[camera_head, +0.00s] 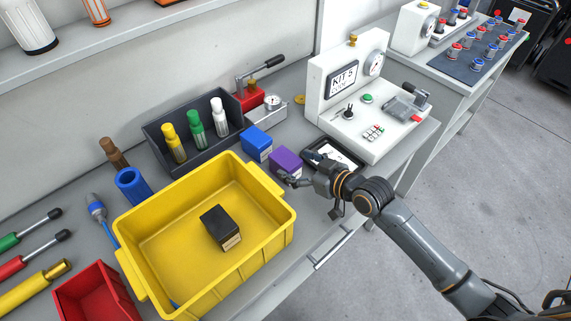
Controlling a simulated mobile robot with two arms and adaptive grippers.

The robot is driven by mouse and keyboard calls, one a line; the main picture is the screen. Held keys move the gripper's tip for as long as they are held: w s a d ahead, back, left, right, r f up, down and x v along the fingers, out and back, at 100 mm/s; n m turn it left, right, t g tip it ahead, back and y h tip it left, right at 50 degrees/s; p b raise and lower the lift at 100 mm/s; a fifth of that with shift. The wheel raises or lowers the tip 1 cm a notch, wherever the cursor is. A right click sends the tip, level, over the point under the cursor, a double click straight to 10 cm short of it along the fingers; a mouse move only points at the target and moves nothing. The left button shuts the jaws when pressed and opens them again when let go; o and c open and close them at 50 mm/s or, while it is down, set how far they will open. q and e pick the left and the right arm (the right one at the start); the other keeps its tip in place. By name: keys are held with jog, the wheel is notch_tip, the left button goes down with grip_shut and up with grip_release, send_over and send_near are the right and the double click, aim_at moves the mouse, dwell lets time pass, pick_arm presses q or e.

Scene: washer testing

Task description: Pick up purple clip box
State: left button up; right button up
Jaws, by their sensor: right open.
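The purple clip box (286,160) stands on the grey bench, between a blue box and a dark-framed tray. My right gripper (298,168) is open at its right side, with one finger near its front and the other near its far right. I cannot tell whether the fingers touch it. The lower right part of the box is partly hidden by a finger. My left gripper is not in view.
A yellow bin (160,222) holding a black box (221,227) is left of the purple box. The blue box (256,143) stands close beside it. A white test machine (385,135) is on the right. A grey tray (192,161) holds several bottles behind.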

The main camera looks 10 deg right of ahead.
aim_at(291, 162)
jog(key=p+x, duration=0.1)
jog(key=x, duration=0.4)
jog(key=shift+r, duration=0.1)
jog(key=shift+c, duration=0.5)
jog(key=c, duration=1.2)
